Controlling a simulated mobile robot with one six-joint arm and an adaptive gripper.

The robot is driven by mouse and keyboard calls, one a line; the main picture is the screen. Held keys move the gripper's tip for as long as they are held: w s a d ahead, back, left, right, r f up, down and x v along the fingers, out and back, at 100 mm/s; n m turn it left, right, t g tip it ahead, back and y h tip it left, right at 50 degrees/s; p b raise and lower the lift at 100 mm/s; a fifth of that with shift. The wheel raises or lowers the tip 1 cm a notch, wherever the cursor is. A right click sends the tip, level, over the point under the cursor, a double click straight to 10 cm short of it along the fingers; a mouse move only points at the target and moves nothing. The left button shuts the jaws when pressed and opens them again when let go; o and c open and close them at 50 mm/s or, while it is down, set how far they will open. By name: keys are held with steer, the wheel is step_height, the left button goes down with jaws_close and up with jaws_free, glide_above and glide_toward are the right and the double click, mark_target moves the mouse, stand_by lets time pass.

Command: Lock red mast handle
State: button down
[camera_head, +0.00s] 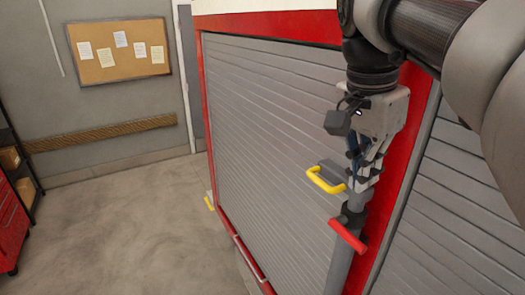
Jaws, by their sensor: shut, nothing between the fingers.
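A yellow handle (327,182) sits a little higher and to the left, on a grey bracket. My gripper (366,185) points down in front of the red post, just right of the yellow handle and above the red handle. Its fingers are shut with nothing between them. I cannot tell whether the fingertips touch the mast top or the yellow handle's bracket.
A grey roller shutter (265,130) in a red frame stands behind. A second shutter (440,215) is at right. Another yellow handle (209,203) sits low at the shutter's left. A red drawer cabinet (10,225) stands far left. The floor (120,240) between is clear.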

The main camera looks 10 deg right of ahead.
mark_target(357, 239)
steer(key=f, duration=0.4)
steer(key=d+f, duration=0.1)
steer(key=f, duration=0.3)
steer(key=w+d+f, duration=0.1)
steer(key=f, duration=0.4)
steer(key=shift+d+f, duration=0.1)
steer(key=shift+d, duration=0.15)
steer(key=shift+a+b, duration=0.1)
steer(key=shift+b, duration=0.2)
steer(key=shift+f+b, duration=0.2)
steer(key=shift+b, duration=0.1)
steer(key=shift+s+d+t+b, duration=0.15)
steer(key=shift+d+t+b, duration=0.05)
steer(key=shift+t+b, duration=0.2)
steer(key=shift+f, duration=0.1)
steer(key=shift+a+b, duration=0.15)
steer(key=shift+b, duration=0.2)
